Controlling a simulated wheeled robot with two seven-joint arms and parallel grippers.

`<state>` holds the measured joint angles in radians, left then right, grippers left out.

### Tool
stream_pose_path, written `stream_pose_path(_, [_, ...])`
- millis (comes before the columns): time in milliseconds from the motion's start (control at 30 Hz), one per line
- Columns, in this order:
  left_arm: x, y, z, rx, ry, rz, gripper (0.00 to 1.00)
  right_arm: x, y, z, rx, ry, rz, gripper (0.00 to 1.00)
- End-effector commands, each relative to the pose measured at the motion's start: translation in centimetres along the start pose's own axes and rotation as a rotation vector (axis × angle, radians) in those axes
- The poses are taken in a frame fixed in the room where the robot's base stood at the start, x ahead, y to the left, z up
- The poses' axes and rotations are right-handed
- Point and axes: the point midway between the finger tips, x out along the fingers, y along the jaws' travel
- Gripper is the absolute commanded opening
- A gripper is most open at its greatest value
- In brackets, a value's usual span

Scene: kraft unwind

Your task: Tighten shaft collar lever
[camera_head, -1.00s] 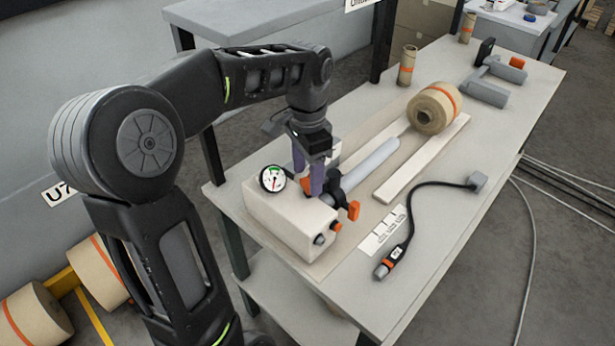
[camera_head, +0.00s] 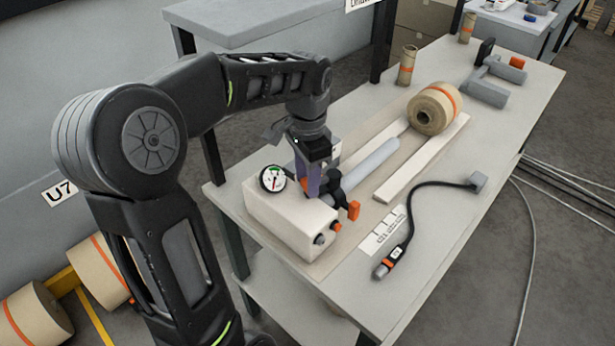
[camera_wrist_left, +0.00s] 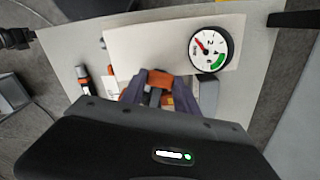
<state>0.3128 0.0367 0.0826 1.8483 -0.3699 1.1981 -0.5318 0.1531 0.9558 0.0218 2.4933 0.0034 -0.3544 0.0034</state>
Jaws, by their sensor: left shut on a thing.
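The black shaft collar (camera_head: 335,187) sits on a grey shaft (camera_head: 368,163) beside a cream block (camera_head: 290,215) with a round gauge (camera_head: 272,179). An orange tab (camera_head: 353,210) hangs at the collar's right side. My left gripper (camera_head: 312,190) has purple fingers pointing down at the collar's left side, close together around an orange lever piece (camera_head: 303,184). In the left wrist view, the orange piece (camera_wrist_left: 158,81) shows between the fingers (camera_wrist_left: 157,92); the body of my gripper hides much of what lies below. The gauge (camera_wrist_left: 211,48) needle shows there too. My right gripper is not in view.
A kraft roll (camera_head: 432,110) rests on pale rails (camera_head: 425,160) behind the shaft. A black cable tool (camera_head: 385,268) and a label card (camera_head: 384,230) lie on the grey table (camera_head: 445,225) to the right.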

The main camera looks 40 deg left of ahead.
Motion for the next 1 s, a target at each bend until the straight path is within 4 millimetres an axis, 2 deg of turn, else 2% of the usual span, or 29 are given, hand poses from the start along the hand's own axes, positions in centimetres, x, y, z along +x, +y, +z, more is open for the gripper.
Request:
stream_pose_path(167, [-0.03,0.0,-0.01,0.0,0.0,0.0,0.0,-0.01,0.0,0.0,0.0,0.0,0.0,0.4])
stream_pose_path(1000, [-0.06,-0.01,-0.01,0.0,0.001,-0.001,0.0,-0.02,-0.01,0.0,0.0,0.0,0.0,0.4])
